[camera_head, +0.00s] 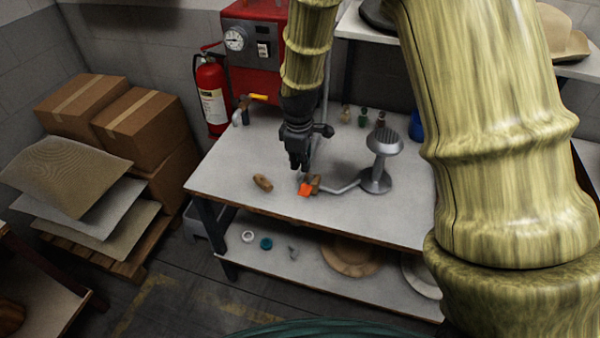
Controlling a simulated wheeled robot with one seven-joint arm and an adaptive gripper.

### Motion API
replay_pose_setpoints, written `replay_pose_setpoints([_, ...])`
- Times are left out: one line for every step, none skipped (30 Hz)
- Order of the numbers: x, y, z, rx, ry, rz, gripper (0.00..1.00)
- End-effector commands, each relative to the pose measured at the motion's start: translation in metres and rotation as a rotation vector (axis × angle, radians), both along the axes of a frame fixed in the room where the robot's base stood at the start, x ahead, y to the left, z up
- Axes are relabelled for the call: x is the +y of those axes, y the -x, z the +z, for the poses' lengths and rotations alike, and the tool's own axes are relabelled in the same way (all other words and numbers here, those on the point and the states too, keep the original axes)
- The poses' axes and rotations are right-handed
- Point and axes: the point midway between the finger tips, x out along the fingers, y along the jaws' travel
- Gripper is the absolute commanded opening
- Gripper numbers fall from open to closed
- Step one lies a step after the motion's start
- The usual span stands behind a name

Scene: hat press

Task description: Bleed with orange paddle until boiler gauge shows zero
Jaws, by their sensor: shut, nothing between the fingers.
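The red boiler (263,66) stands at the back of the bench, with a round white-faced gauge (235,39) on its front. Its needle is too small to read. A bright orange paddle (305,190) sits low over the bench at the end of a grey bent arm, which runs to a grey pedestal (375,179) with a perforated domed head. My gripper (300,167) points down, shut and empty, just above and behind the orange paddle. I cannot tell whether they touch.
A tap with a yellow-orange lever (258,97) stands at the bench's back left. A brown wooden piece (262,183) lies left of my gripper. Small bottles (363,117) stand behind. A fire extinguisher (211,95) and cardboard boxes (142,122) are left. The bench's front left is clear.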

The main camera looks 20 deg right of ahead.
Motion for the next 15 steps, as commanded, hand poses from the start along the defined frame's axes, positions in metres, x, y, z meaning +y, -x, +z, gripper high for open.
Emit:
replay_pose_setpoints([0.0,-0.001,0.005,-0.002,-0.001,0.0,0.0])
replay_pose_setpoints([0.0,-0.001,0.009,-0.003,0.0,0.0,0.0])
replay_pose_setpoints([0.0,-0.002,0.014,-0.003,0.0,0.0,0.0])
replay_pose_setpoints([-0.001,-0.002,0.017,-0.002,-0.001,0.0,0.0])
replay_pose_setpoints([-0.001,-0.002,0.02,-0.001,0.0,0.0,0.0])
replay_pose_setpoints([-0.001,-0.002,0.025,-0.003,0.0,0.0,0.0])
replay_pose_setpoints([-0.001,-0.002,0.028,-0.003,0.0,0.0,0.0])
replay_pose_setpoints([-0.001,-0.002,0.031,-0.001,0.0,0.0,0.0])
replay_pose_setpoints([-0.001,-0.002,0.034,-0.001,0.0,0.0,0.0])
replay_pose_setpoints([-0.002,-0.003,0.037,-0.001,0.0,0.0,0.0])
replay_pose_setpoints([-0.002,-0.003,0.039,-0.001,0.0,0.0,0.0])
replay_pose_setpoints([-0.002,-0.003,0.042,-0.001,0.0,0.0,0.0])
replay_pose_setpoints([-0.002,-0.002,0.043,0.0,0.0,0.0,0.0])
replay_pose_setpoints([-0.002,-0.002,0.044,0.0,0.0,0.0,0.0])
replay_pose_setpoints([-0.002,-0.002,0.046,0.0,0.0,0.001,0.0])
